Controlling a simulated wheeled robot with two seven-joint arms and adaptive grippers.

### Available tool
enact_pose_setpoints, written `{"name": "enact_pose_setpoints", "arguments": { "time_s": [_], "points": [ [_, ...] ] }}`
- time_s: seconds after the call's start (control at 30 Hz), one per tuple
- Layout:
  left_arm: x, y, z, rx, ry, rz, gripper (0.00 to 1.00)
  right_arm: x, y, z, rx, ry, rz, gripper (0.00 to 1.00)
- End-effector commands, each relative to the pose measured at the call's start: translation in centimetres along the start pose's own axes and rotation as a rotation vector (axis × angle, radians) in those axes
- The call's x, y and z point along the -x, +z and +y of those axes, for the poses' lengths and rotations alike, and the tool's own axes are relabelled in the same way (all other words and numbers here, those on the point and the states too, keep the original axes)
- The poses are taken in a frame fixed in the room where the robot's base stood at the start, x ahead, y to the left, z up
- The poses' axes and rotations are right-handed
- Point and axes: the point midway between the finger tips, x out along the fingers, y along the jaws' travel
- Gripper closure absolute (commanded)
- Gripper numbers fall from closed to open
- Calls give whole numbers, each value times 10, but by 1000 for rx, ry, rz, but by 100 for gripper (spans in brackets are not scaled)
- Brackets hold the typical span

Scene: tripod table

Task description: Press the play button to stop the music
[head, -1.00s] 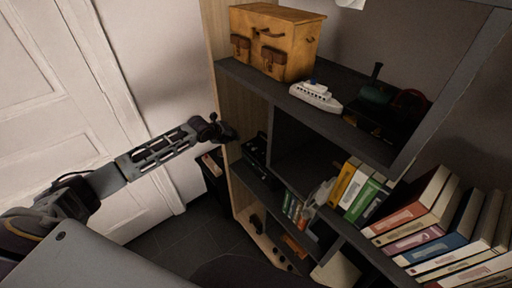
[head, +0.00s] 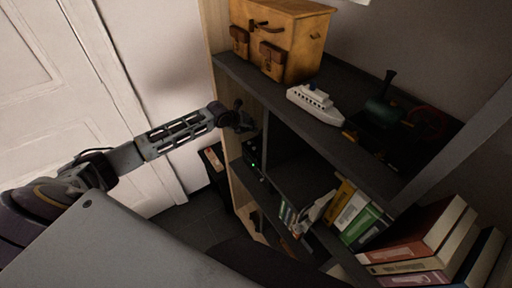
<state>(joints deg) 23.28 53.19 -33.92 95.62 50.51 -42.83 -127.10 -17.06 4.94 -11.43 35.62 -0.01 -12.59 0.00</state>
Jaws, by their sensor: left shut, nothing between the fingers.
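My left gripper (head: 242,122) is at the end of my left arm, at the left opening of the dark shelf unit (head: 350,140). It is shut and empty. Just below and right of it, a dark device (head: 253,158) with a small green light sits in the left compartment. This may be the music player; its buttons are too small and dark to tell apart. The gripper appears close above the device, but I cannot tell whether they touch. My right gripper does not show.
A wooden box (head: 285,45) with leather pouches, a white toy ship (head: 316,103) and a dark green toy train (head: 385,110) stand on the top shelf. Books (head: 425,235) fill the lower right. A white door (head: 60,100) is at the left.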

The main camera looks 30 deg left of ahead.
Motion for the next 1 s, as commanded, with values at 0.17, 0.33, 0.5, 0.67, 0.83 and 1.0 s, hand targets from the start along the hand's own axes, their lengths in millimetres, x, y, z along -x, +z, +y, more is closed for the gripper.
{"name": "enact_pose_setpoints", "arguments": {
  "time_s": [0.17,0.33,0.5,0.67,0.83,1.0],
  "points": [
    [0,0,0,1,0,0,100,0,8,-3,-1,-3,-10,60],
    [-1,-1,0,1,0,0,100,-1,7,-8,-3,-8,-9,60],
    [-4,-3,3,1,0,0,100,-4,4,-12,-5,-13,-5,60],
    [-9,-7,7,1,0,1,100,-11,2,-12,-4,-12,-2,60],
    [-16,-12,12,1,0,0,100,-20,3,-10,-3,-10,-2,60],
    [-23,-17,16,1,0,0,100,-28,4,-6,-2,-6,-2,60]
  ]
}}
